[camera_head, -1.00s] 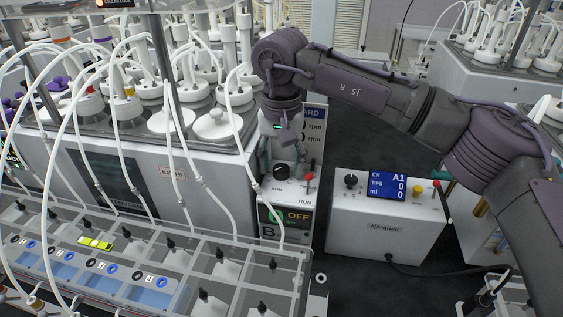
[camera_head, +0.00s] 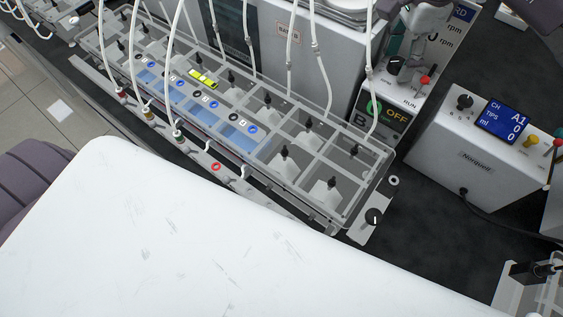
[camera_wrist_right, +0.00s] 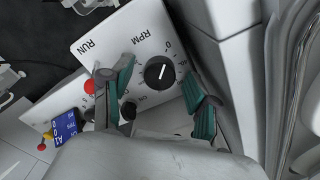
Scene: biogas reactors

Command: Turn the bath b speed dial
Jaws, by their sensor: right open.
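The bath B speed dial is a black round knob (camera_head: 397,66) on the sloped top of the white control box (camera_head: 422,88), which shows "B" and "OFF". In the right wrist view the dial (camera_wrist_right: 160,73) has a white pointer line and stands beside the letters "RPM". My right gripper (camera_head: 408,45) is over this panel. In the wrist view its teal-padded fingers (camera_wrist_right: 158,85) are open, one on each side of the dial. A gap shows between the dial and each finger; depth is hard to tell. My left gripper is not in view.
A red-tipped toggle (camera_head: 426,80) marked "RUN" stands close to the dial. A white Norquell box (camera_head: 470,155) with a blue display is to the right. A clear-lidded rack (camera_head: 300,175) with tubes lies in front of the BATH B housing (camera_head: 325,60).

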